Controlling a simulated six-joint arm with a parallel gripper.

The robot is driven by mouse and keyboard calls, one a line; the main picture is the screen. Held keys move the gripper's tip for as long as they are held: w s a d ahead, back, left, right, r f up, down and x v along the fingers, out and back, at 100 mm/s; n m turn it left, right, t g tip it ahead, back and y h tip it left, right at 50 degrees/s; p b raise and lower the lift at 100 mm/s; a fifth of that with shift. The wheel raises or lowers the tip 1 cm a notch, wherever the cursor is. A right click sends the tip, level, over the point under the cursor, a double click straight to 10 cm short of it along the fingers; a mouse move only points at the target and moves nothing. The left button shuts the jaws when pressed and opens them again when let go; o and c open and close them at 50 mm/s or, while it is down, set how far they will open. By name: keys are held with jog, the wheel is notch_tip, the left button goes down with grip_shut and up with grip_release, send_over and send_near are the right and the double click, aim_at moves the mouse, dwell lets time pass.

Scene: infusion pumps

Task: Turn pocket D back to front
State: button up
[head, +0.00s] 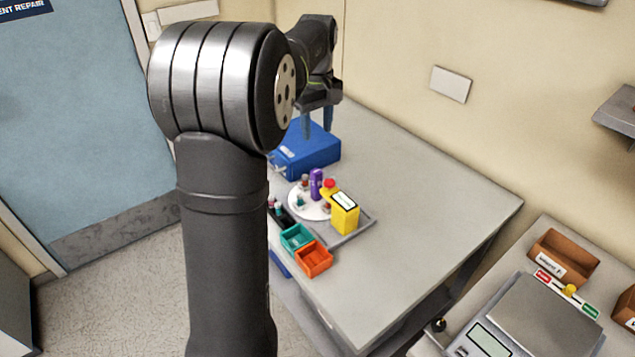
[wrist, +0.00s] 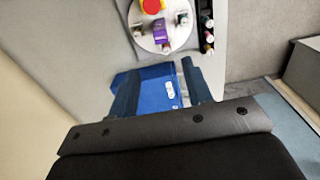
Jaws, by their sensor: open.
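No letter D can be read in either view, so I cannot tell which pocket is D. A round white turntable (head: 300,203) on the table carries several small bottles and a purple item (head: 316,184). The turntable (wrist: 148,40) and purple item (wrist: 161,28) also show in the wrist view. My gripper (head: 317,124) is at the back of the table, over a blue box (head: 318,153) with a white label. In the wrist view my gripper (wrist: 160,88) is open, its blue fingers spread either side of the blue box (wrist: 152,78). I cannot tell whether they touch it.
A teal bin (head: 296,236) and an orange bin (head: 313,259) sit in front. The table's right side is clear. A scale (head: 545,318) is on another surface. My arm hides the table's left.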

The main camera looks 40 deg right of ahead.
aim_at(317, 180)
notch_tip(317, 180, down, 17)
jog(key=shift+w+f, duration=0.1)
dwell(0.4)
grip_shut()
